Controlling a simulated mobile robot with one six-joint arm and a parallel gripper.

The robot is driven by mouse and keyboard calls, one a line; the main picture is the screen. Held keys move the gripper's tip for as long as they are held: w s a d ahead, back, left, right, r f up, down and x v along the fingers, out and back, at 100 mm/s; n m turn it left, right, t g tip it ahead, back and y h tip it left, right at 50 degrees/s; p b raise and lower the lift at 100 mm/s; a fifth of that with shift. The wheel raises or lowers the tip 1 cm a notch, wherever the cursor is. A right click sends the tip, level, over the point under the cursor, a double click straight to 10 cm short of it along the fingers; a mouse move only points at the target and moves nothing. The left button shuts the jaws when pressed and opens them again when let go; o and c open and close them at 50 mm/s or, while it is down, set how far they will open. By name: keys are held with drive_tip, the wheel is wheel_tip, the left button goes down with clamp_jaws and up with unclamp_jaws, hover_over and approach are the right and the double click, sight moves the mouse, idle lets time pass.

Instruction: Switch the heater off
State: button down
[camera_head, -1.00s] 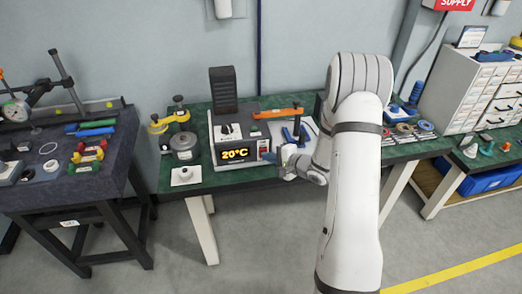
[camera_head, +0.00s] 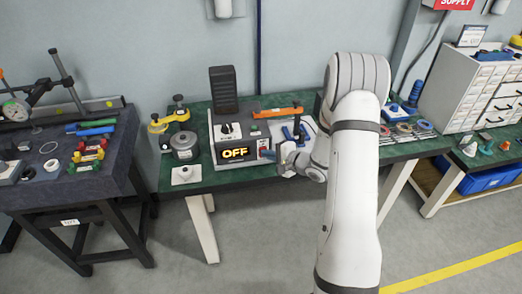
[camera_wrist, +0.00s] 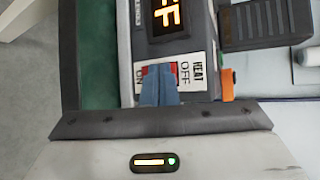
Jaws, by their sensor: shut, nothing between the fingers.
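A white switch plate marked HEAT, ON and OFF (camera_wrist: 186,72) shows in the wrist view, with part of a red switch (camera_wrist: 157,68) at my fingertips. My gripper (camera_wrist: 159,75) has its blue fingers together and empty, over the ON side of the plate. In the head view my gripper (camera_head: 270,155) is at the heater's right front. The fingers hide much of the switch; I cannot tell whether they touch it.
The heater stands on a green-topped bench (camera_head: 220,180). A yellow-handled fixture (camera_head: 174,130) and a small white block (camera_head: 186,175) are left of it. An orange-handled tool (camera_head: 278,113) lies behind my gripper. A drawer cabinet (camera_head: 480,95) is at the right.

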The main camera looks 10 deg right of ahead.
drive_tip(key=shift+s, duration=0.2)
drive_tip(key=shift+s+f, duration=0.1)
drive_tip(key=shift+s, duration=0.5)
drive_tip(key=s, duration=0.5)
drive_tip(key=shift+f+p, duration=0.3)
idle(0.3)
drive_tip(key=shift+w, duration=0.1)
